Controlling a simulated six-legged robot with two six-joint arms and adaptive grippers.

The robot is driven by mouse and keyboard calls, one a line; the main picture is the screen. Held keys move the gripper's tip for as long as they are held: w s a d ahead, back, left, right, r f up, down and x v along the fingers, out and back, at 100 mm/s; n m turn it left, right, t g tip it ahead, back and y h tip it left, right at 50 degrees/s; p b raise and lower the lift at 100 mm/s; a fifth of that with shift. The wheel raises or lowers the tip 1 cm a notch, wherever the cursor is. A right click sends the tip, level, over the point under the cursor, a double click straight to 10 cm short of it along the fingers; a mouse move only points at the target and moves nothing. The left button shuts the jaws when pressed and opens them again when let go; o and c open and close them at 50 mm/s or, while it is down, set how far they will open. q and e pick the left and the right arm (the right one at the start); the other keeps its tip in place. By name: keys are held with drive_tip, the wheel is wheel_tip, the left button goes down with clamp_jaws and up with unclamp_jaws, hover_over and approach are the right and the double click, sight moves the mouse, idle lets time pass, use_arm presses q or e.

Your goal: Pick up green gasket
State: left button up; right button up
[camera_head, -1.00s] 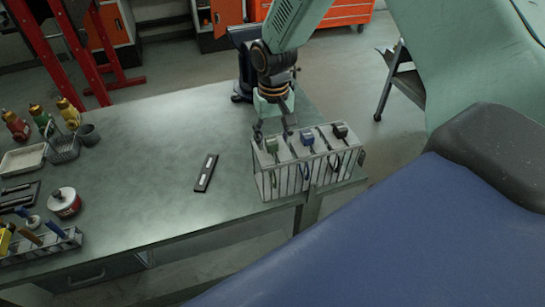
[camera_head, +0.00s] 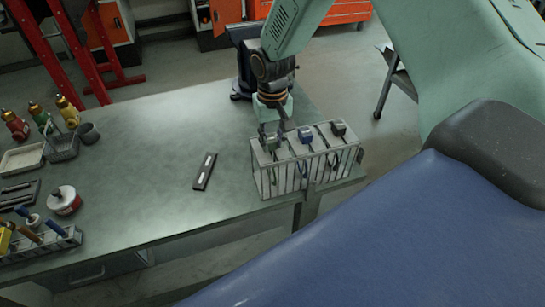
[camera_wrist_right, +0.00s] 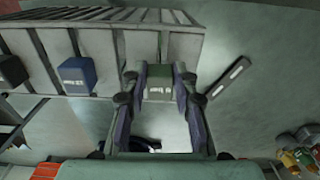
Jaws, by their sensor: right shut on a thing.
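The green gasket (camera_wrist_right: 159,88) shows in the right wrist view as a dark green tagged block between the fingers of my right gripper (camera_wrist_right: 160,80). The fingers are shut on it. In the head view my right gripper (camera_head: 272,132) points down at the left end of the wire rack (camera_head: 285,184), and its fingers largely hide the green gasket (camera_head: 270,144). The gasket is still at its place in the rack. My left gripper is not in view.
A blue tagged item (camera_head: 306,137) and a black one (camera_head: 338,128) stand in the same rack, to the right. A dark level-like bar (camera_head: 205,171) lies on the workbench (camera_head: 150,180) left of the rack. Bottles, trays and tools crowd the bench's left end.

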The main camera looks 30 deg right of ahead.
drive_tip(key=shift+a, duration=0.1)
clamp_jaws()
drive_tip(key=shift+d+r, duration=0.1)
drive_tip(key=shift+d, duration=0.1)
wheel_tip(320, 180, up, 18)
drive_tip(key=shift+b, duration=0.35)
drive_tip(key=shift+a, duration=0.15)
idle(0.4)
drive_tip(key=shift+s+a+f, duration=0.15)
drive_tip(key=shift+s+f, duration=0.2)
drive_tip(key=shift+s, duration=0.4)
drive_tip(key=shift+w, duration=0.1)
